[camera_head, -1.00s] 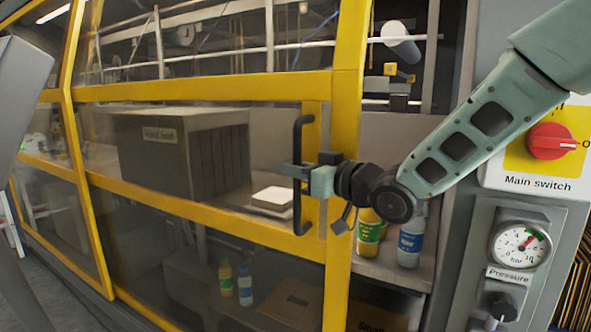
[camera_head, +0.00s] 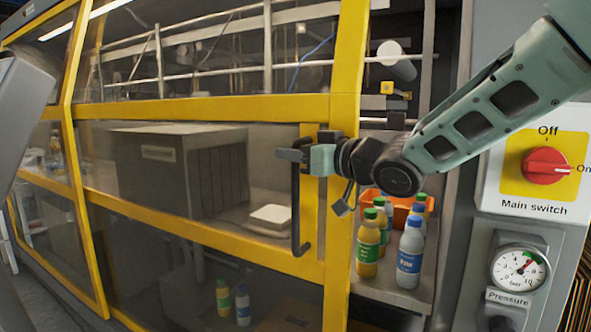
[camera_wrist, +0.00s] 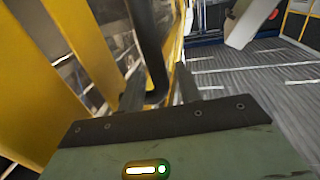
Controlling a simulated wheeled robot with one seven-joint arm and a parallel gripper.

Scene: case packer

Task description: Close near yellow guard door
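The near yellow guard door (camera_head: 215,108), a yellow frame with clear panels, stands ajar. An opening shows between its right post (camera_head: 343,200) and the grey cabinet. Its black upright bar handle (camera_head: 296,215) is on the right side of the door. My gripper (camera_head: 290,156) is at the upper part of the handle. In the wrist view, the handle (camera_wrist: 152,50) runs between the two dark fingers of my gripper (camera_wrist: 160,90). The fingers stand apart, with a visible gap on the right of the bar. The handle's top end is partly hidden by my gripper.
Several bottles (camera_head: 409,256) and an orange bin (camera_head: 401,210) stand on a shelf inside the opening. The grey cabinet at right carries a red main switch (camera_head: 545,166) and a pressure gauge (camera_head: 519,268). Open striped floor (camera_wrist: 265,85) shows in the wrist view.

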